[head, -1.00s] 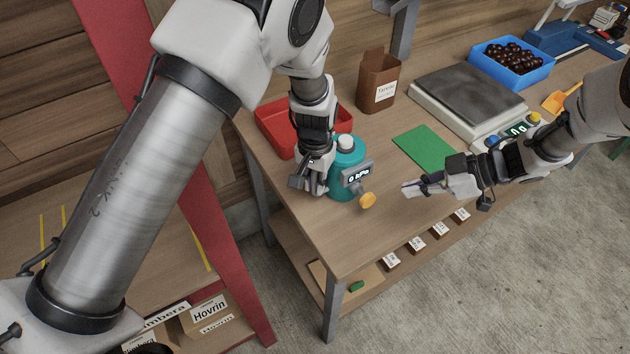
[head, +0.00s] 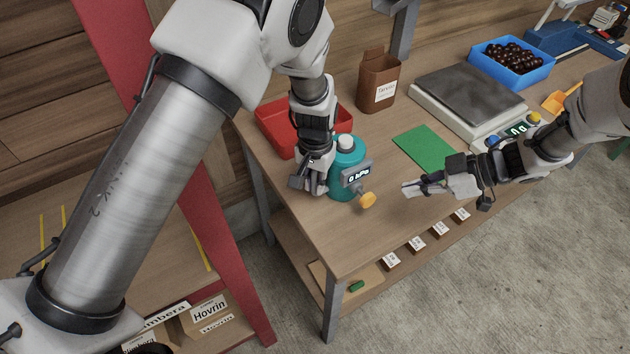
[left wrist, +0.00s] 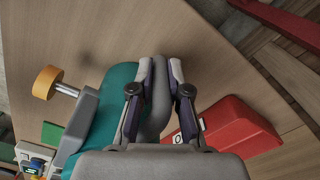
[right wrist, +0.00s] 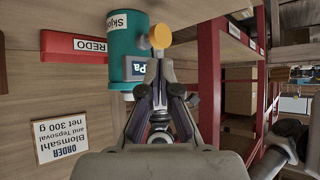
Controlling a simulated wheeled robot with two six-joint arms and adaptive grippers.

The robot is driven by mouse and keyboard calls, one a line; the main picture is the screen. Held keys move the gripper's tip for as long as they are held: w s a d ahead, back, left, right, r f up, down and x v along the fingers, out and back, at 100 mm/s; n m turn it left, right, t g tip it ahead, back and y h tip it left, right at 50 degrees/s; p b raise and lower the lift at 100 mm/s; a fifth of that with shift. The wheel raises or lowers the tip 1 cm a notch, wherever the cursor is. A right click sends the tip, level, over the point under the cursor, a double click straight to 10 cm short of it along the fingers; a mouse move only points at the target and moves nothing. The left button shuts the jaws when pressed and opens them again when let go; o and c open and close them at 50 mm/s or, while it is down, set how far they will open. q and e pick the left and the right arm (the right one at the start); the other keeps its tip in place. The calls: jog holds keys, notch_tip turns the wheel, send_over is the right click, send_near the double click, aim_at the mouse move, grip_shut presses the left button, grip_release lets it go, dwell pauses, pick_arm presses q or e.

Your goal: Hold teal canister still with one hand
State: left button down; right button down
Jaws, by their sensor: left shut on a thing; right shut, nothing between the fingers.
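The teal canister (head: 346,182) stands upright on the workbench near its front edge. It has a white cap, a grey display reading "0 hPa" and a yellow knob (head: 367,200). My left gripper (head: 319,188) is at its left side. In the left wrist view, the fingers (left wrist: 160,68) are shut on the grey handle (left wrist: 157,110) beside the teal body (left wrist: 112,88). My right gripper (head: 408,190) is shut and empty, to the right of the canister and apart from it. In the right wrist view, its fingertips (right wrist: 160,75) appear in front of the canister (right wrist: 125,45).
A red tray (head: 270,119) lies behind the canister. A green mat (head: 424,146), a brown "Tarvosi" container (head: 378,84), a scale (head: 470,95) and a blue crate (head: 540,73) of chestnuts stand further right. The bench between the canister and my right gripper is clear.

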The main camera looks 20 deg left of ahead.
aim_at(363, 195)
jog(key=s+d+f+m+t+y, duration=0.1)
jog(key=s+f+m, duration=0.3)
jog(key=s, duration=0.5)
notch_tip(363, 195, down, 3)
jog(key=shift+d+r+y, duration=0.2)
jog(key=shift+d+y, duration=0.15)
jog(key=shift+y, duration=0.05)
jog(key=shift+a, duration=0.1)
jog(key=shift+w+a, duration=1.45)
jog(key=shift+a, duration=0.15)
jog(key=shift+w+a, duration=1.4)
jog(key=shift+a, duration=0.2)
jog(key=shift+w+a, duration=0.25)
jog(key=shift+a, duration=0.1)
